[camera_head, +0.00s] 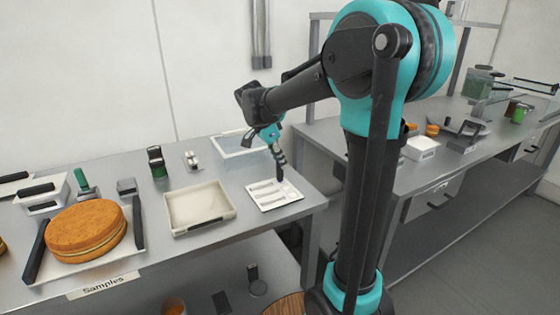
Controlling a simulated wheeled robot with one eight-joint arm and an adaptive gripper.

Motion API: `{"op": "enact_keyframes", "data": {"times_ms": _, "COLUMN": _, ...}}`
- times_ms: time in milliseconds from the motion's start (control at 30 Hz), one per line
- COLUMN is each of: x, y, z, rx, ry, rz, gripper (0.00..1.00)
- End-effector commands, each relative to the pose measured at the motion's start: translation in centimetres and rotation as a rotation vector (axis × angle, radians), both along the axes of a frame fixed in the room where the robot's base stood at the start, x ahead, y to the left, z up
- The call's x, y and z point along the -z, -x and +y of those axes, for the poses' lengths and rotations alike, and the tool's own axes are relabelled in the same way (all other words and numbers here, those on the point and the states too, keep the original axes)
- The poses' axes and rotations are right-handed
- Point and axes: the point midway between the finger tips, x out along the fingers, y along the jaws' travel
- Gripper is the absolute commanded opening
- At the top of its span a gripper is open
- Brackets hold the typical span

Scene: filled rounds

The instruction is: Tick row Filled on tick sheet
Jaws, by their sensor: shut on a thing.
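The tick sheet (262,203) is a small white sheet with grey printed rows, lying near the right end of the left table. The row words and any mark are too small to read. My gripper (277,152) points down above the sheet's back right part. It is shut on a slim dark thing (280,172), pen-like, whose lower end is close to the sheet. I cannot tell whether it touches the paper.
A cream tray (230,218) lies left of the sheet, and a clear-walled tray (215,151) behind. A round filled cake (86,229) sits on a white tray above the "Samples" label (103,286). A second table (310,131) stands right, past a gap.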

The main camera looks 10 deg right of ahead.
Motion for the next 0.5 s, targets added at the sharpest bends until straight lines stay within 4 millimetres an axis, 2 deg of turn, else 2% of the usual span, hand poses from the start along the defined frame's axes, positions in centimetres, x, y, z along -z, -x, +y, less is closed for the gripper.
{"op": "enact_keyframes", "data": {"times_ms": 500, "x": -3.9, "y": 0.0, "z": 0.0, "rx": 0.0, "ry": 0.001, "rz": 0.0, "gripper": 0.0}}
